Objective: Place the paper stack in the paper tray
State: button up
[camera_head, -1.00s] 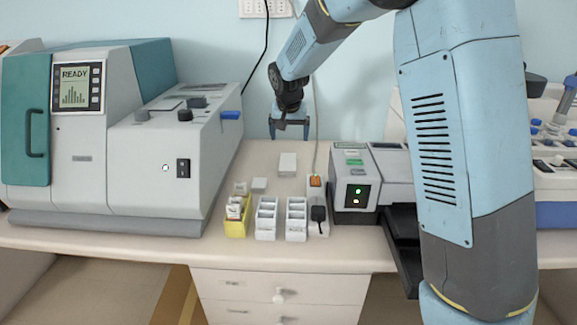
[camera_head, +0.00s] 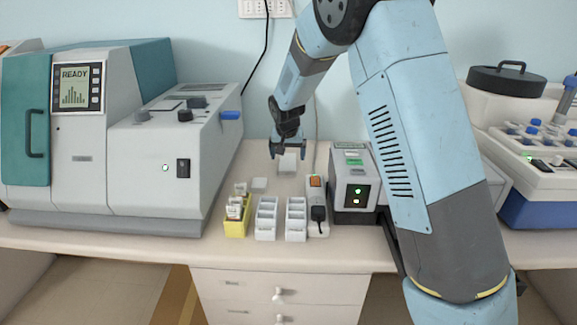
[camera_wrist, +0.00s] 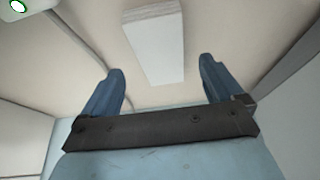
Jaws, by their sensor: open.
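The paper stack (camera_head: 288,163) is a small white block lying on the bench behind the white racks. In the wrist view the paper stack (camera_wrist: 155,45) lies ahead of the fingertips, roughly centred between them. My gripper (camera_head: 288,155) is open and empty, just above and behind the stack. In the wrist view my gripper (camera_wrist: 162,75) shows its two blue fingers spread wider than the stack, with no contact visible. The printer-like machine (camera_head: 352,185) stands right of the stack. Its tray is mostly hidden behind my arm in the head view.
Two white racks (camera_head: 266,218) and a yellow slide holder (camera_head: 237,217) stand at the front. A power strip (camera_head: 316,200) with a black plug lies beside the machine. A large grey instrument (camera_head: 150,160) bounds the left. A white-and-blue device (camera_head: 545,200) stands far right.

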aim_at(288, 161)
jog(key=x, duration=0.4)
jog(key=shift+w+a, duration=0.1)
jog(key=shift+c, duration=0.3)
jog(key=c, duration=1.2)
jog(key=shift+c, duration=0.2)
jog(key=shift+r, duration=0.1)
